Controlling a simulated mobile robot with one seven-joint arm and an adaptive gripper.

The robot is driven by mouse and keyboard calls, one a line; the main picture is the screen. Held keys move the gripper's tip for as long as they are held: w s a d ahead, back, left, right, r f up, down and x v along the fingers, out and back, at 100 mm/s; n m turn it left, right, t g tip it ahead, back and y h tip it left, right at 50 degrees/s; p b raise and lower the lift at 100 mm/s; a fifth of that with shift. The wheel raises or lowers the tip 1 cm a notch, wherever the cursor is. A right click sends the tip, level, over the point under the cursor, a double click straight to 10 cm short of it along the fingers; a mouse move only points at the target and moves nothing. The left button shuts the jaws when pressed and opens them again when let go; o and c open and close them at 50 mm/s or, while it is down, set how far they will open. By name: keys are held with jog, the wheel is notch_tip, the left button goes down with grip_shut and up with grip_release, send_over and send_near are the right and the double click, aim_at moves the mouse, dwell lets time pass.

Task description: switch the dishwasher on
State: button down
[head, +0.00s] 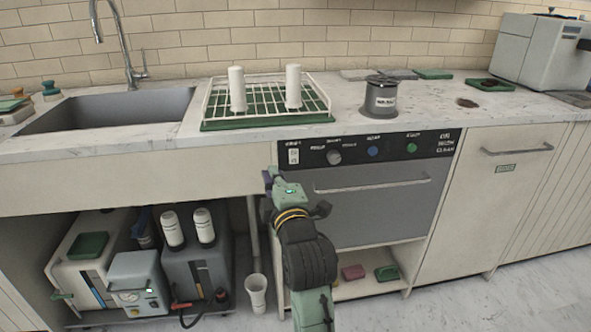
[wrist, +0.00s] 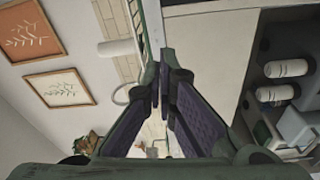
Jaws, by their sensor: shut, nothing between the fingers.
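The dishwasher (head: 385,208) is a grey front with a long bar handle under the counter. Its black control panel (head: 350,143) carries a white switch (head: 293,156) at the left, a grey knob (head: 334,157), a blue button (head: 373,151) and a green button (head: 411,147). My gripper (head: 270,178) is shut and empty, in front of the dishwasher's left edge, a little below and left of the white switch. It appears apart from the switch. In the wrist view my dark fingers (wrist: 163,85) come together; the panel cannot be made out there.
A white dish rack (head: 268,100) with two white cylinders and a labelled grey canister (head: 380,98) stand on the counter above. A sink (head: 110,110) is at the left. Machines and a white cup (head: 256,293) sit below. The floor in front at right is clear.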

aim_at(294, 164)
jog(key=d+f+g+h, duration=0.1)
jog(key=d+f+h, duration=0.1)
jog(key=d+f, duration=0.3)
jog(key=shift+d, duration=1)
jog(key=shift+w, duration=0.15)
jog(key=p+x, duration=0.3)
jog(key=x, duration=1)
jog(key=shift+w+f, duration=0.15)
jog(key=shift+w, duration=0.3)
jog(key=shift+f, duration=0.15)
jog(key=shift+w+f+b, duration=0.25)
jog(key=shift+f+b, duration=0.1)
jog(key=shift+b, duration=0.85)
jog(key=shift+w+r+t+b, duration=0.1)
jog(key=shift+r+t+b, duration=0.05)
jog(key=shift+t+b, duration=0.2)
jog(key=shift+r+p, duration=0.2)
jog(key=shift+p, duration=0.1)
